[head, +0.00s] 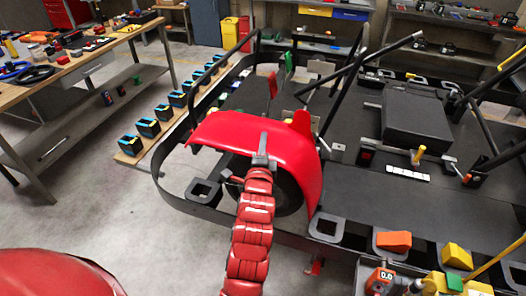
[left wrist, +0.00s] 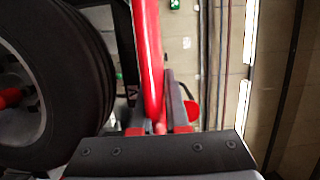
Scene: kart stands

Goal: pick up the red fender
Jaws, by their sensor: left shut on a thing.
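The red fender (head: 225,135) is a curved, glossy panel over a black wheel (head: 285,192) at the near left of the kart. My left gripper (head: 263,152) is shut on the fender's near edge. In the left wrist view the fender (left wrist: 148,60) is a thin red panel seen edge-on, running down between the fingers of my left gripper (left wrist: 160,120). The tyre (left wrist: 75,75) is close beside it on the left. Whether the fender still touches the kart cannot be told. My right gripper is not in view.
The kart's black frame (head: 385,195) fills the right side. A wooden workbench (head: 110,45) with tools stands at the left. A row of black-and-blue boxes (head: 148,128) lies between them. Bare floor (head: 110,215) is open at the lower left.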

